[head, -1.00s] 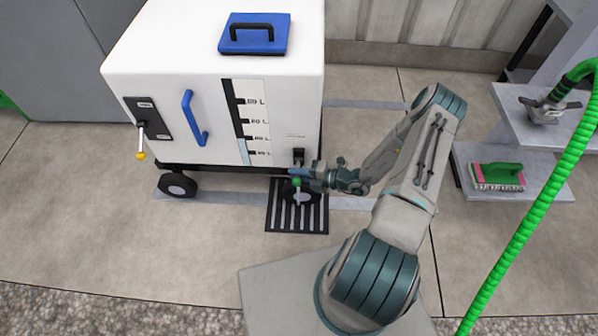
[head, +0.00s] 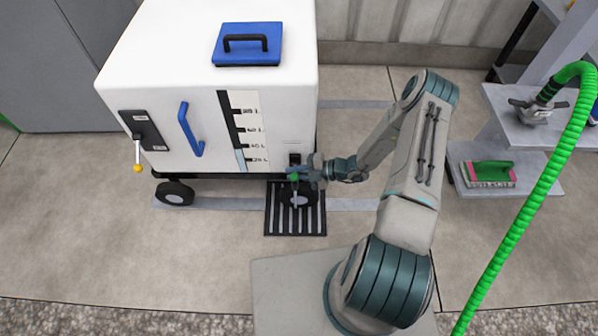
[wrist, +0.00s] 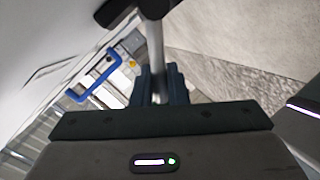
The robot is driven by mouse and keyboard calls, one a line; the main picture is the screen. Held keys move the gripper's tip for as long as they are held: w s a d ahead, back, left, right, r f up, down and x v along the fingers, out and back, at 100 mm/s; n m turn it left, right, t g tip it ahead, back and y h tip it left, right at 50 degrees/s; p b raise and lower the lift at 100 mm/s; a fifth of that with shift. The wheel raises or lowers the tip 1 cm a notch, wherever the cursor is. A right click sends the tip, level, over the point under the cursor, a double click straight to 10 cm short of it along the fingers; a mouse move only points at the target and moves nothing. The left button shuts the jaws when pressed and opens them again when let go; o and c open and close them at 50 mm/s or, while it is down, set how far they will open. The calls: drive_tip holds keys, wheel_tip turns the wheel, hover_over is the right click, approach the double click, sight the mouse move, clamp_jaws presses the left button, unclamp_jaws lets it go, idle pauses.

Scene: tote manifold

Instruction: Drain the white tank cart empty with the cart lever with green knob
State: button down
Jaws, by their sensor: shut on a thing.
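The white tank cart (head: 205,85) stands upright on the floor. Its level gauge (head: 243,130) on the front face has a pale blue column low down, near the 20 L mark. The cart lever's green knob (head: 293,177) is at the lower right of the cart. My gripper (head: 302,172) is right beside it, shut on the lever. In the wrist view the grey lever shaft (wrist: 155,55) runs between the fingers (wrist: 160,85). A pale streak shows below the knob, by a wheel; I cannot tell if it is liquid.
A black floor grate (head: 296,222) lies under the cart's right front. A second lever with a yellow knob (head: 138,168) is on the cart's left.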

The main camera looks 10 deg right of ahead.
drive_tip(key=c, duration=1.5)
unclamp_jaws()
drive_tip(key=shift+o, duration=0.2)
drive_tip(key=p+v, duration=0.2)
drive_tip(key=v, duration=1.1)
drive_tip(key=shift+d+r+p, duration=0.2)
drive_tip(key=shift+d+p, duration=0.1)
drive_tip(key=shift+s, duration=0.1)
